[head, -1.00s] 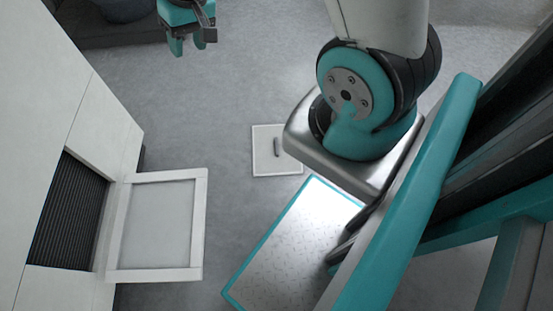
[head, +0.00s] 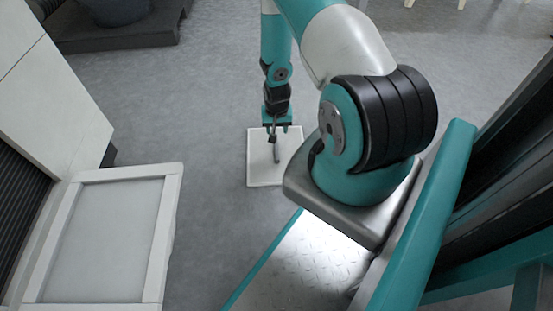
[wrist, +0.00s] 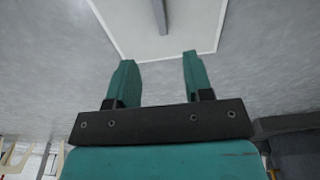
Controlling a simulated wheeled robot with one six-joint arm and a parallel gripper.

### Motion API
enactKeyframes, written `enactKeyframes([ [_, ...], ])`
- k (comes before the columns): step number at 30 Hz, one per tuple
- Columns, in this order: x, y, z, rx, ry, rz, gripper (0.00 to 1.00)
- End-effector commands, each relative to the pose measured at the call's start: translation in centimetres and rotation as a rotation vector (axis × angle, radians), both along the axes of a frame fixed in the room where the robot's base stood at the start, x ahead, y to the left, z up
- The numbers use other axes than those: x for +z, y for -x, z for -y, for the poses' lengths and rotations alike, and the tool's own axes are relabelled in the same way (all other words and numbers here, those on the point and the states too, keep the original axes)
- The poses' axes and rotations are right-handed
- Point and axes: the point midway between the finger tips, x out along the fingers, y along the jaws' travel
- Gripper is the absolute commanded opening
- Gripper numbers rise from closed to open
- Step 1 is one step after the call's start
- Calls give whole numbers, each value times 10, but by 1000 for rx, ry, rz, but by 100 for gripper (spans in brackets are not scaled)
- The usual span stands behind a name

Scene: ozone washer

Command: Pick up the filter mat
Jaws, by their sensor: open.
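The filter mat (head: 258,171) appears to be the flat white square panel on the grey floor in the middle of the head view. A dark bar handle (head: 275,150) stands on it. My gripper (head: 278,127) points down at the mat's far edge, with its teal fingers apart. In the wrist view the open fingers (wrist: 157,58) reach towards the mat (wrist: 120,22), with the handle (wrist: 160,14) at the top, roughly in line with the gap. Nothing is between the fingers. I cannot tell the exact height above the mat.
A white cabinet with a dark louvred opening (head: 18,215) stands on the left. Its framed panel (head: 105,240) sticks out towards the mat. A dark platform with a round pot (head: 118,8) is at the back left. The floor around the mat is clear.

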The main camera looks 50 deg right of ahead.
Motion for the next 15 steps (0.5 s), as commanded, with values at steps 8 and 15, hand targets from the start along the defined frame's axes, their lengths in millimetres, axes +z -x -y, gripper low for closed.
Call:
enactKeyframes([
  [8, -69, -4, 5, 1, -1, -1, 47],
  [15, -86, -6, 7, 2, -1, -1, 47],
])
